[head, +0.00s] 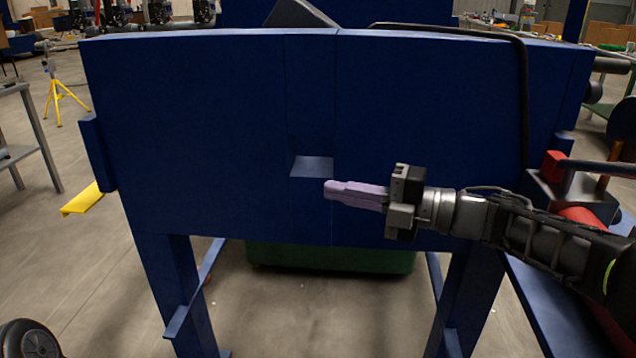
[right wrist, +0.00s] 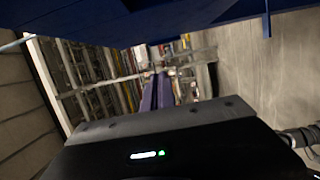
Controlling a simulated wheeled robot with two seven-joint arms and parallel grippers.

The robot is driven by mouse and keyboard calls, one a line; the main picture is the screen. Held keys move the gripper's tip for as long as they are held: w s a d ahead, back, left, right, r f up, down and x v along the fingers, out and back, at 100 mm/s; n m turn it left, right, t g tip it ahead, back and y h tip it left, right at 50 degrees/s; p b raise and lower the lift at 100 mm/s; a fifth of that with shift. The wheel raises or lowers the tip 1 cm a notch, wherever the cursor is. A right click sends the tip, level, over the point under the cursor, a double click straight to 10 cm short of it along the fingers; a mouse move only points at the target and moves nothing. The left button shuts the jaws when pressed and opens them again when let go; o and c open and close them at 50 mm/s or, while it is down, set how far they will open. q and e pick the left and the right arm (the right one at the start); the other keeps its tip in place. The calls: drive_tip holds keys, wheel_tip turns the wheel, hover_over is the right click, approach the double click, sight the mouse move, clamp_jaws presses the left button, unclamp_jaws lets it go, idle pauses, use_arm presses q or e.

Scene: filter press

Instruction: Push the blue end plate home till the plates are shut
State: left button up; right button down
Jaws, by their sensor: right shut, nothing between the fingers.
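The blue end plate (head: 210,130) is a broad, upright dark-blue panel filling the middle of the head view. It has a small square recess (head: 312,167) near its centre. My right gripper (head: 327,190) comes in from the right, its purple fingers closed together and empty. The fingertips point left and lie just below and right of the recess in the picture. I cannot tell whether they touch the plate. In the right wrist view the purple fingers (right wrist: 156,95) show closed. The other plates are hidden behind the blue panel. My left gripper is not in view.
The plate stands over blue legs (head: 190,290), with a green container (head: 330,258) beneath. A red-and-black part (head: 556,170) sits at the right, near my right forearm. A yellow stand (head: 58,85) and grey table (head: 30,130) are at the left. Floor between the legs is clear.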

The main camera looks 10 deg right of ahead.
drive_tip(key=v, duration=0.3)
drive_tip(key=shift+s+d, duration=0.25)
drive_tip(key=shift+d, duration=0.1)
